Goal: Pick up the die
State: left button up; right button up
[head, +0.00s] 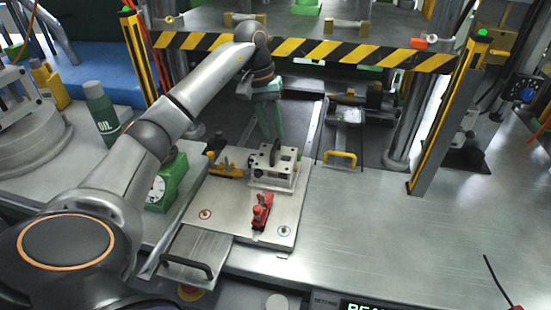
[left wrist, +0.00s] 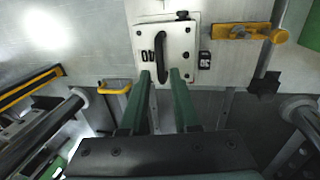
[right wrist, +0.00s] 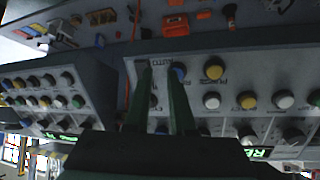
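The die (head: 272,178) is a light metal block with a dark upright handle on top, resting on a metal plate. In the left wrist view the die (left wrist: 178,50) shows its black handle (left wrist: 160,55) from above. My left gripper (head: 272,138) points down at the die from above. In the left wrist view its green fingertips (left wrist: 160,74) are apart, either side of the handle's near end, with nothing visibly gripped. My right gripper (right wrist: 158,70) is open and empty in front of a control panel; it is not in the head view.
A red clamp (head: 262,211) and a yellow-handled clamp (head: 226,170) sit on the plate beside the die. A green dial gauge (head: 170,183) and an oil bottle (head: 101,111) stand left. A striped bar (head: 320,50) crosses behind. Bench space right of the plate is clear.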

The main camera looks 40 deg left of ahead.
aim_at(275, 144)
pick_arm(q)
jog(key=shift+d+f+p, duration=0.15)
jog(key=shift+d+f, duration=0.1)
jog(key=shift+f, duration=1.05)
jog(key=shift+d+f+p, duration=0.15)
jog(key=shift+d+f, duration=0.1)
jog(key=shift+f, duration=1.05)
jog(key=shift+c, duration=0.3)
grip_shut()
jog(key=shift+w+r, duration=0.1)
jog(key=shift+r, duration=0.05)
